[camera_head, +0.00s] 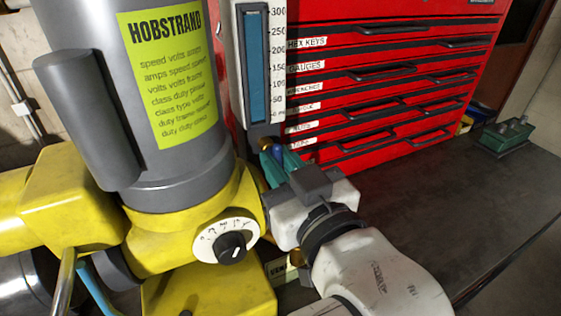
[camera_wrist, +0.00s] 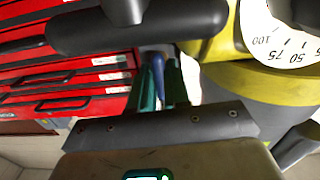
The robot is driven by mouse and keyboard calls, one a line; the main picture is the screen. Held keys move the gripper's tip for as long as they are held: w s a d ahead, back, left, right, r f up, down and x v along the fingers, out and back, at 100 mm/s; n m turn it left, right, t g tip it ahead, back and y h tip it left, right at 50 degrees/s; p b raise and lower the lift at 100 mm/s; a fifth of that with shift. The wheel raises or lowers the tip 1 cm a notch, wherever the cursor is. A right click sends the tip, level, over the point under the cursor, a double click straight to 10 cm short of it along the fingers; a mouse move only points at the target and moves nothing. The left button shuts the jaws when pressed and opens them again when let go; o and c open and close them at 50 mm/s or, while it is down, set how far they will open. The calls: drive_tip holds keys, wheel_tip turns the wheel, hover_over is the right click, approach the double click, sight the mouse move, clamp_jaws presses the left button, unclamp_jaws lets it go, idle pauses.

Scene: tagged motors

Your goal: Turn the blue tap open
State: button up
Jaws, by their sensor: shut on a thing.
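The blue tap (camera_head: 278,152) sits at the foot of the white-scaled gauge with a blue column (camera_head: 256,65). Only a small part of the tap shows; the fingers hide the rest. My gripper (camera_head: 273,160) reaches in from the lower right, and its green fingers are shut on the tap. In the wrist view, the blue tap (camera_wrist: 158,78) shows as a narrow strip between the two green fingers of my gripper (camera_wrist: 158,86). How far the tap is turned cannot be told.
The grey and yellow motor (camera_head: 175,110) stands close on the left, with a black dial knob (camera_head: 231,247). A red drawer cabinet (camera_head: 390,70) stands behind. A green bin (camera_head: 505,136) is at the far right. The dark bench (camera_head: 460,200) is clear at right.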

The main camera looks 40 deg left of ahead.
clamp_jaws()
drive_tip(key=shift+n+b, duration=0.85)
drive_tip(key=shift+n, duration=1.55)
drive_tip(key=o, duration=0.6)
unclamp_jaws()
